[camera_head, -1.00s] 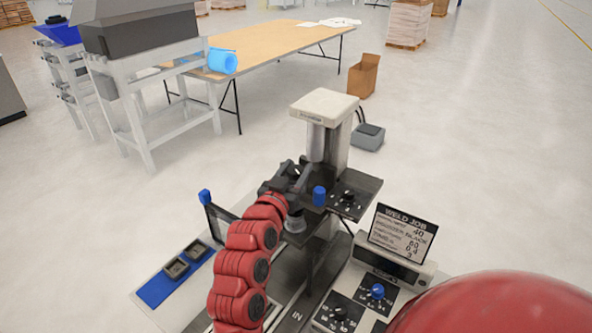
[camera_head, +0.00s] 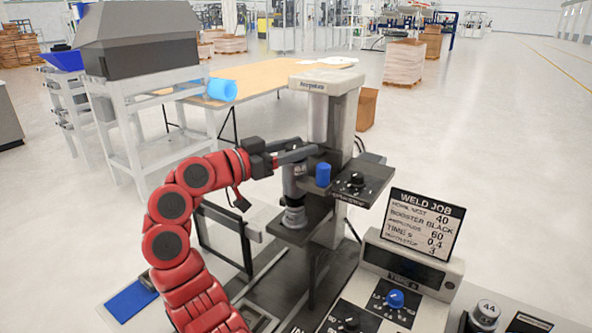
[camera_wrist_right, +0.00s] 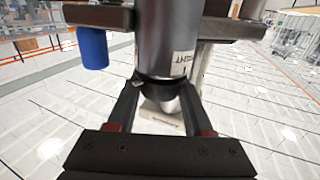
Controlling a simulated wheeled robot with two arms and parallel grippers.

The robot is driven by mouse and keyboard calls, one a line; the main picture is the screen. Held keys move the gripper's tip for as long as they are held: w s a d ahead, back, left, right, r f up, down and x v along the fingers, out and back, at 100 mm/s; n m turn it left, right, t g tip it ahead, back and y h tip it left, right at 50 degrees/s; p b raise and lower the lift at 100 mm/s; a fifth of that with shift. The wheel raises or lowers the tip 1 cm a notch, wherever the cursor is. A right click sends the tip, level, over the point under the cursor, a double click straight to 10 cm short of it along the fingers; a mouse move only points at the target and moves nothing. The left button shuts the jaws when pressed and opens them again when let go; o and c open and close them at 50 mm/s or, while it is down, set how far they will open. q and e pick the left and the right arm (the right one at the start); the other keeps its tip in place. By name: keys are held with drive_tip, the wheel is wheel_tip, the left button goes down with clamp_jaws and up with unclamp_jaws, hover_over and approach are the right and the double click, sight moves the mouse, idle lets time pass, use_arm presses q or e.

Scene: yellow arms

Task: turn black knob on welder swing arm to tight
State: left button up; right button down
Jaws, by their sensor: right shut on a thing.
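The welder's swing arm (camera_head: 374,190) is a dark plate on the grey column, carrying a black knob (camera_head: 357,180) with light dial marks. A blue cylinder knob (camera_head: 323,174) stands beside it; it shows in the right wrist view too (camera_wrist_right: 92,48). I cannot read the black knob's setting. My right gripper (camera_head: 297,155) is at the upper end of a labelled grey cylinder (camera_head: 292,184), left of both knobs and apart from them. In the right wrist view its fingers (camera_wrist_right: 163,90) straddle the narrow dark end of this cylinder (camera_wrist_right: 165,45). My left gripper is not in view.
A control box with a blue dial (camera_head: 395,299) and a weld job sign (camera_head: 424,222) stands front right. A blue mat (camera_head: 131,302) lies front left. Behind are a table (camera_head: 262,97) and a grey machine on a white stand (camera_head: 138,40).

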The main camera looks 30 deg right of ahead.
drive_tip(key=shift+m+g, duration=0.7)
drive_tip(key=shift+g, duration=0.4)
drive_tip(key=shift+r+m+g, duration=0.1)
drive_tip(key=shift+m+g, duration=0.5)
drive_tip(key=shift+g, duration=0.3)
drive_tip(key=shift+m+g+y+p, duration=0.4)
drive_tip(key=shift+m+g+p, duration=0.35)
drive_tip(key=shift+g, duration=0.35)
drive_tip(key=shift+s+m+g, duration=0.1)
drive_tip(key=shift+m+g, duration=0.15)
drive_tip(key=shift+g, duration=0.15)
drive_tip(key=shift+c, duration=1.6)
unclamp_jaws()
drive_tip(key=shift+a, duration=0.1)
